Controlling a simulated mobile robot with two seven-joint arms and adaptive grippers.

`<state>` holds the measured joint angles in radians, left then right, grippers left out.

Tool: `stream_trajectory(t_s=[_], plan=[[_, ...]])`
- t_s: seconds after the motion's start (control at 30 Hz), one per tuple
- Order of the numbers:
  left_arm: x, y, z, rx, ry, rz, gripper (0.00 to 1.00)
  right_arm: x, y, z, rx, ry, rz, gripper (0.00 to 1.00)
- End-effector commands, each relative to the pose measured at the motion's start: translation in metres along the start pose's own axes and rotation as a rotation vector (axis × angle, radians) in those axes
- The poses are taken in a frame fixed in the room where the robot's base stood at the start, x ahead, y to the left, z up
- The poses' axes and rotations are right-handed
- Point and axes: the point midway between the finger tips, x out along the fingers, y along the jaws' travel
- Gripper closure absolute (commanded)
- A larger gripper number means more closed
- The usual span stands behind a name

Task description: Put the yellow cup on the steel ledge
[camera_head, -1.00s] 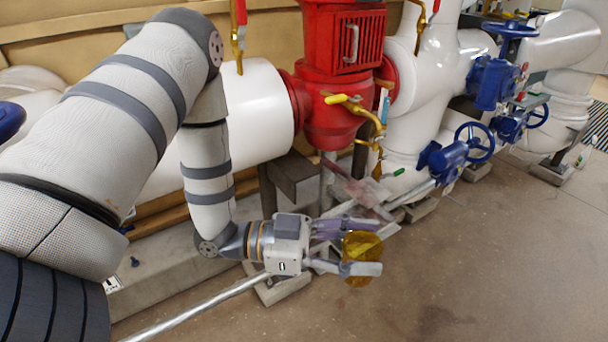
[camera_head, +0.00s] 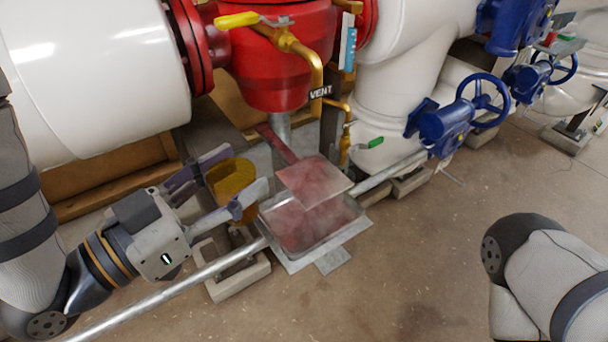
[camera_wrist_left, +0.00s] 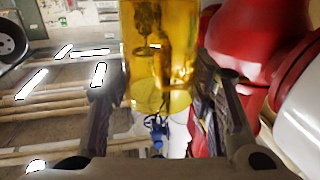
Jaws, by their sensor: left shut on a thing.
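The yellow cup (camera_head: 233,184) is see-through and roughly upright. My left gripper (camera_head: 238,190) is shut on it, with one finger on each side. In the left wrist view the cup (camera_wrist_left: 160,50) stands between the two fingers. A small flat plate with a reddish sheen (camera_head: 314,180), which looks like the steel ledge, is under the red valve body, to the right of the cup. A wider shallow steel tray (camera_head: 352,228) is below it. The cup is apart from the plate. My right arm enters at the lower right; its gripper is out of view.
A red valve body (camera_head: 275,65) with a yellow lever (camera_head: 238,19) and brass piping hangs above the plate. A steel pipe (camera_head: 180,288) runs low past the tray. A blue handwheel valve (camera_head: 450,125) is to the right. Open floor (camera_head: 420,270) lies in front.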

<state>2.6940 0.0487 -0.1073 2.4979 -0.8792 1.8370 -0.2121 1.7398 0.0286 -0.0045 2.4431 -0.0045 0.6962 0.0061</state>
Motion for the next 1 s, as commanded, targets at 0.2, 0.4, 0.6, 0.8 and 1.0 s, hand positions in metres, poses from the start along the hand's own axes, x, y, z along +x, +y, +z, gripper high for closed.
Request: stream_trajectory(t_s=[0.2,0.4,0.6,0.8,1.0], plan=[[0.076,0.001,-0.002,0.003,0.004,0.006,0.74,-0.004,0.000,0.000,0.000,0.006,0.000,0.60],[0.124,0.001,-0.001,-0.001,0.001,0.002,0.74,-0.003,0.000,0.000,0.000,0.005,0.000,0.60],[0.142,0.000,0.000,-0.002,-0.001,0.002,0.74,-0.002,0.000,0.000,0.000,0.004,0.000,0.60],[0.147,0.000,0.035,-0.006,-0.005,0.001,0.74,0.006,0.000,-0.001,0.000,-0.007,0.000,0.60],[0.146,0.000,0.035,-0.001,-0.001,0.001,0.74,0.005,0.000,-0.001,0.000,-0.006,0.000,0.60]])
